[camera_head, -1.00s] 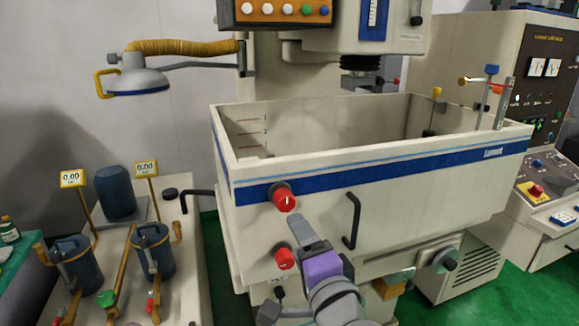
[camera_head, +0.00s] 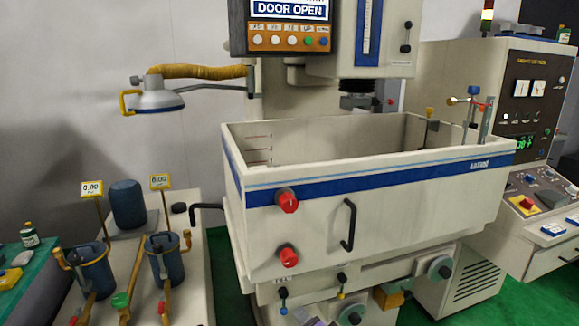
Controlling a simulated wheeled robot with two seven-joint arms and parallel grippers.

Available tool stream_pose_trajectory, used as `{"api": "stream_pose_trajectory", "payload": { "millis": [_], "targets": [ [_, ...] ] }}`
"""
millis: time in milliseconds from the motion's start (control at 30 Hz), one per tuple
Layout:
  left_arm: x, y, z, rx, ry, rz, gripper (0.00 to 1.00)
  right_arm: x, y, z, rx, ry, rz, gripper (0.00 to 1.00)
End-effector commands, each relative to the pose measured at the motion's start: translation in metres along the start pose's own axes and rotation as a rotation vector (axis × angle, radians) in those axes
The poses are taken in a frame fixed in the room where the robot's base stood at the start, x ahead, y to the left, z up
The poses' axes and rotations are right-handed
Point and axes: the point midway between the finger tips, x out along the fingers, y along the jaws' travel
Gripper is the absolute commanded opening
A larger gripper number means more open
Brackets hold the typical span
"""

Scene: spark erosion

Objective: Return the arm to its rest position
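My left gripper is out of the picture. The display (camera_head: 290,10) above the tank reads DOOR OPEN.
A black handle (camera_head: 348,226) sticks out from the tank front. A lamp (camera_head: 157,98) hangs on the left. A bench with two blue canisters (camera_head: 95,272) (camera_head: 163,258) stands at lower left. A control cabinet (camera_head: 490,75) stands at right. The space before the tank front is clear.

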Motion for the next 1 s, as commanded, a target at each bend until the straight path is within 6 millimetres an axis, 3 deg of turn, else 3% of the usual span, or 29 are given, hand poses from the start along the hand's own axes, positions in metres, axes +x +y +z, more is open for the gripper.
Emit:
{"api": "stream_pose_trajectory", "payload": {
  "millis": [33,133,233,400,500,600,700,1000],
  "targets": [
    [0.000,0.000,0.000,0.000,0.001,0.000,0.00,0.018,0.041,0.014,-0.039,-0.048,0.076,0.70],
    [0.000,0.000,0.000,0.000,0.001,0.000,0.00,0.037,0.111,0.041,-0.118,-0.148,0.192,0.70],
    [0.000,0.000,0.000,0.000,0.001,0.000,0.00,0.044,0.180,0.073,-0.187,-0.268,0.295,0.70],
    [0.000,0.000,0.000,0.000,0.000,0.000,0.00,0.025,0.289,0.138,-0.274,-0.513,0.429,0.70],
    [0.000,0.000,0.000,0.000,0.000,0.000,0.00,0.003,0.336,0.174,-0.301,-0.655,0.474,0.70],
    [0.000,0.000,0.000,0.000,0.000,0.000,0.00,-0.019,0.366,0.202,-0.315,-0.766,0.495,0.70],
    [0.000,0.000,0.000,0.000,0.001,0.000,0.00,-0.035,0.382,0.220,-0.323,-0.836,0.500,0.70],
    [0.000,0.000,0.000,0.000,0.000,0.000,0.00,-0.043,0.389,0.228,-0.326,-0.870,0.501,0.70]
  ]
}}
